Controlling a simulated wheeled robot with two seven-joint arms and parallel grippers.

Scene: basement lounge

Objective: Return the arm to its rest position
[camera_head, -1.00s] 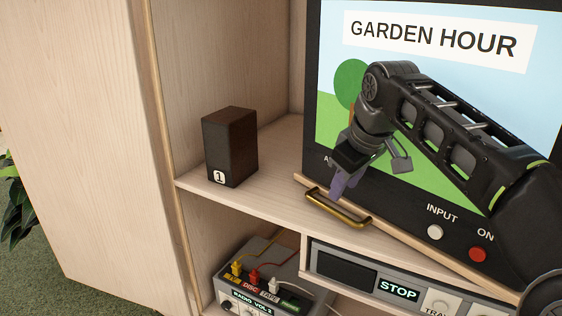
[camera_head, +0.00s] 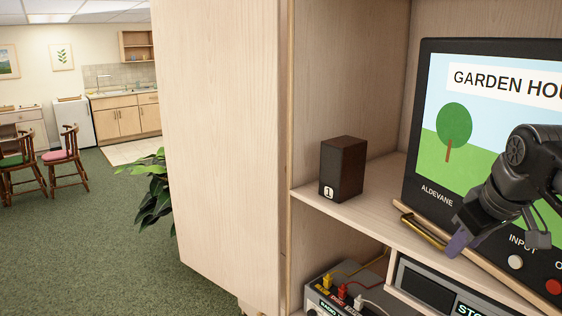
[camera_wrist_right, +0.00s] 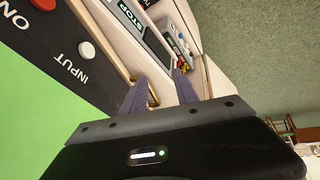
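My right gripper (camera_head: 457,243) hangs in front of the lower left part of the television (camera_head: 465,180), over the shelf edge. In the right wrist view its two fingers (camera_wrist_right: 160,82) are apart, with nothing held between them. In the head view the fingertips show by the right end of a brass handle (camera_head: 422,229); I cannot tell whether they touch it. My right arm (camera_head: 525,170) comes in from the right edge, bent, in front of the screen. My left gripper is not in view.
A dark speaker marked 1 (camera_head: 343,170) stands on the shelf left of the television. Below are a grey switch box with coloured plugs (camera_head: 335,292) and a player (camera_head: 430,288). A cabinet side panel (camera_head: 225,140) stands left. Green carpet (camera_head: 90,240) is open farther left.

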